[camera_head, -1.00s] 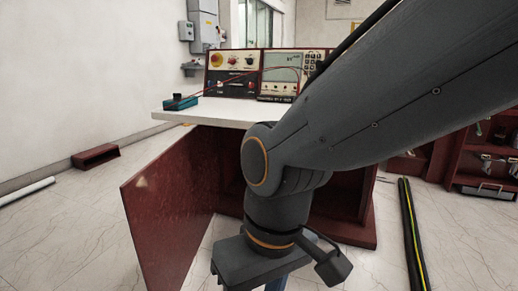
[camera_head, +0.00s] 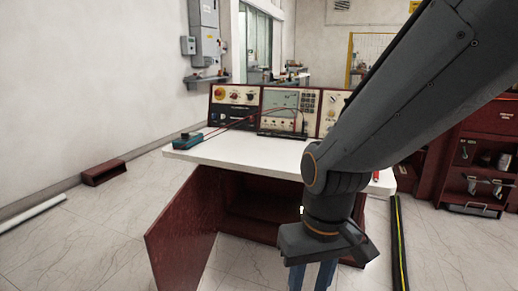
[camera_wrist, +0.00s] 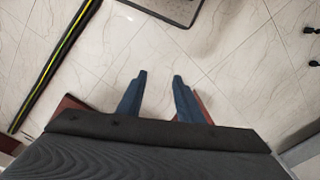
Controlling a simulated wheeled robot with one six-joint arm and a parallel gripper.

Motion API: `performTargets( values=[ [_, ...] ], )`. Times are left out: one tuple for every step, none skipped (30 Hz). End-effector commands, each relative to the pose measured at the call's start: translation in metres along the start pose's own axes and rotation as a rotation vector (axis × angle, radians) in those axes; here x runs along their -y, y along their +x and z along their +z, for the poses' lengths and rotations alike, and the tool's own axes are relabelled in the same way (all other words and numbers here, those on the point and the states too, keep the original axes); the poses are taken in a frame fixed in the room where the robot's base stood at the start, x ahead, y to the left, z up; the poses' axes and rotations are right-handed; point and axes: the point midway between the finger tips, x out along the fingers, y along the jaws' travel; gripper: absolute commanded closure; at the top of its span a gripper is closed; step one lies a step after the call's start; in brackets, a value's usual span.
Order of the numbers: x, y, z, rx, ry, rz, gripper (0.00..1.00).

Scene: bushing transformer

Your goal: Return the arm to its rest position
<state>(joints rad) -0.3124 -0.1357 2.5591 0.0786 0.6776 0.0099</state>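My arm reaches in from the upper right of the head view and bends down in front of the white-topped bench (camera_head: 215,152). My gripper (camera_head: 312,276) hangs at the bottom, in front of the bench's open cabinet. In the wrist view its two blue fingers (camera_wrist: 160,85) stand apart with bare tiled floor between them. It is open and holds nothing. My arm hides part of the bench's right side and the cabinet opening.
The red cabinet door (camera_head: 182,240) stands open, left of my gripper. Test instruments (camera_head: 262,110) and a teal device (camera_head: 187,141) sit on the bench. A black-yellow strip (camera_head: 399,245) lies on the floor at right. A red shelf (camera_head: 485,165) stands beyond it. Floor in front is clear.

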Motion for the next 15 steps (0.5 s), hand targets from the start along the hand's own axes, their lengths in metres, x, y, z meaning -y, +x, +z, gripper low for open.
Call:
performTargets(
  values=[
    [-0.006, -0.018, 0.004, 0.004, 0.021, 0.005, 0.67],
    [-0.009, -0.023, 0.005, 0.006, 0.031, 0.007, 0.67],
    [-0.014, -0.030, 0.007, 0.006, 0.045, 0.011, 0.67],
    [-0.018, -0.036, 0.008, 0.007, 0.055, 0.013, 0.67],
    [-0.022, -0.042, 0.009, 0.008, 0.066, 0.016, 0.67],
    [-0.026, -0.049, 0.011, 0.010, 0.080, 0.019, 0.67],
    [-0.030, -0.054, 0.013, 0.011, 0.091, 0.021, 0.67],
    [-0.033, -0.060, 0.014, 0.013, 0.101, 0.023, 0.67],
    [-0.038, -0.067, 0.016, 0.014, 0.116, 0.026, 0.67],
    [-0.042, -0.072, 0.018, 0.015, 0.126, 0.028, 0.67],
    [-0.045, -0.078, 0.020, 0.017, 0.136, 0.030, 0.67],
    [-0.050, -0.085, 0.022, 0.018, 0.150, 0.033, 0.67],
    [-0.054, -0.090, 0.024, 0.019, 0.160, 0.036, 0.67],
    [-0.057, -0.096, 0.026, 0.021, 0.170, 0.038, 0.67],
    [-0.062, -0.102, 0.029, 0.023, 0.183, 0.040, 0.67]
  ],
)
